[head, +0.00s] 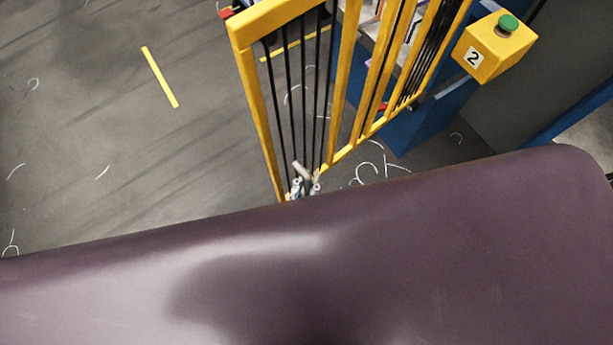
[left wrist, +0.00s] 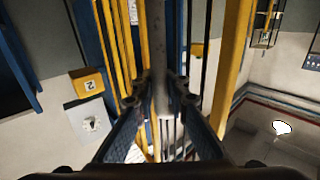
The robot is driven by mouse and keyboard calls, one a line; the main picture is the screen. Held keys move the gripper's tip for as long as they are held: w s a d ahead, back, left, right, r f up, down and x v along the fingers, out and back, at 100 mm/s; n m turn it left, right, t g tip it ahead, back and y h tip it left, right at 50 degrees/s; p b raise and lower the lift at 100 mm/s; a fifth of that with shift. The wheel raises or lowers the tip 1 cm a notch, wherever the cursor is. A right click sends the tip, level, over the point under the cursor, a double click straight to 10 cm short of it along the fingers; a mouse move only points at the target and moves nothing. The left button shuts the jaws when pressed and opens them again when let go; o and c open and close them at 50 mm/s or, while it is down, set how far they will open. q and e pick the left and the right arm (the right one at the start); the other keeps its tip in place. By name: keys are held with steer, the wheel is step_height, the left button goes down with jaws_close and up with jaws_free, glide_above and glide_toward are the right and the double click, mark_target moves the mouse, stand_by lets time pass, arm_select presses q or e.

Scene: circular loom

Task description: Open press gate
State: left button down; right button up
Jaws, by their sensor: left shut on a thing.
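The yellow press gate (head: 275,20) with black bars stands upright near the middle of the head view. Its near post comes down to my left gripper (head: 304,184), which shows small and partly hidden at the lower end. In the left wrist view, my left gripper (left wrist: 160,92) has its two fingers on either side of a grey upright bar (left wrist: 158,40), the gate's handle by its look, and is shut on it. Yellow gate posts (left wrist: 235,50) stand on both sides of it. How far the gate is swung is hard to tell. My right gripper is not in view.
A yellow box (head: 480,58) marked 2 with a green button (head: 508,23) is at the upper right, by the blue press frame (head: 425,125). The grey floor left of the gate is clear but for a yellow stripe (head: 160,77) and pale curled scraps.

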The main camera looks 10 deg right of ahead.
arm_select(q)
steer(key=shift+a+f, duration=0.2)
steer(key=c, duration=2.2)
jaws_free()
steer(key=shift+o, duration=1.3)
steer(key=shift+s+a+r, duration=0.1)
steer(key=shift+s+r, duration=0.05)
steer(key=v, duration=1.2)
